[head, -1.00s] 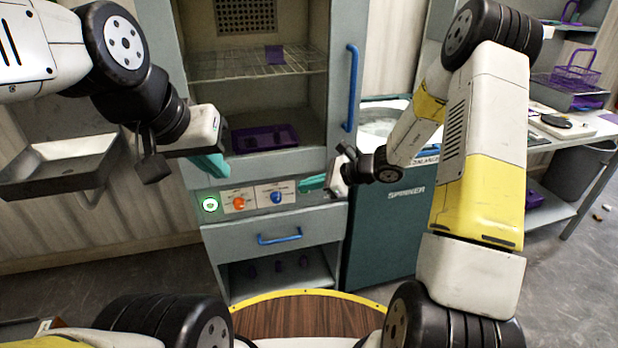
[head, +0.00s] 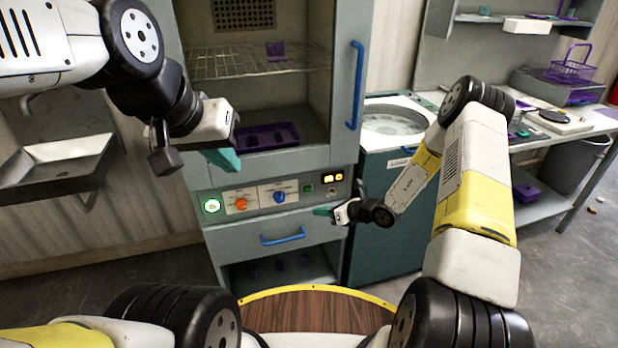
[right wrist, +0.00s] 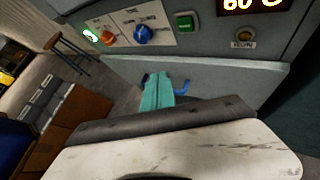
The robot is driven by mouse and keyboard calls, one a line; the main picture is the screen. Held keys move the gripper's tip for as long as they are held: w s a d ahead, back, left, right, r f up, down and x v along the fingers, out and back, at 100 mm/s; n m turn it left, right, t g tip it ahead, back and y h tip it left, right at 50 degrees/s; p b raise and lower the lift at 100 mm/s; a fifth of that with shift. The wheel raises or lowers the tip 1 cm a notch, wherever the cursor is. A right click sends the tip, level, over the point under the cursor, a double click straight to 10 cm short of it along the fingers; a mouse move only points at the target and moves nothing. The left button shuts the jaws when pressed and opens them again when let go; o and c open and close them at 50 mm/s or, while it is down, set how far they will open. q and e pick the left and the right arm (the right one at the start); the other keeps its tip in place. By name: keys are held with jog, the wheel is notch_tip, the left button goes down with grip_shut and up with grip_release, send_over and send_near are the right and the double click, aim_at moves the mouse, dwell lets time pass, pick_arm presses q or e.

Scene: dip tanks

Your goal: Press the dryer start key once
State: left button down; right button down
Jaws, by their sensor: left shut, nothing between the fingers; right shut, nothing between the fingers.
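The dryer cabinet's control panel (head: 222,205) carries a small green square key (head: 307,188), right of a blue knob (head: 279,196). In the right wrist view the green key (right wrist: 184,22) is unobstructed at the top. A lit display (head: 333,178) is to its right, above a small round lamp marked RUN (right wrist: 244,38). My right gripper (head: 322,211) is shut and empty, just below the key and apart from it; its teal fingers (right wrist: 158,88) show in the wrist view. My left gripper (head: 224,160) is shut and empty before the cabinet, left of the purple tray.
An orange knob (head: 241,204) and a round green-lit button (head: 211,206) are further left on the panel. A drawer with a blue handle (head: 283,237) is below. A purple tray (head: 268,137) sits in the open cabinet. The spinner (head: 385,240) stands close right.

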send_near(304, 193)
jog(key=shift+s+x, duration=0.25)
jog(key=shift+x, duration=0.95)
jog(key=shift+s+x, duration=0.2)
jog(key=shift+x, duration=1)
jog(key=shift+w+a+f, duration=0.1)
jog(key=shift+a+f, duration=0.1)
jog(key=shift+w+a, duration=0.1)
jog(key=shift+w, duration=0.2)
jog(key=shift+w+a, duration=0.15)
jog(key=shift+w, duration=0.2)
dwell(0.6)
jog(key=shift+s, duration=0.15)
jog(key=shift+s+d, duration=0.25)
jog(key=shift+s, duration=0.35)
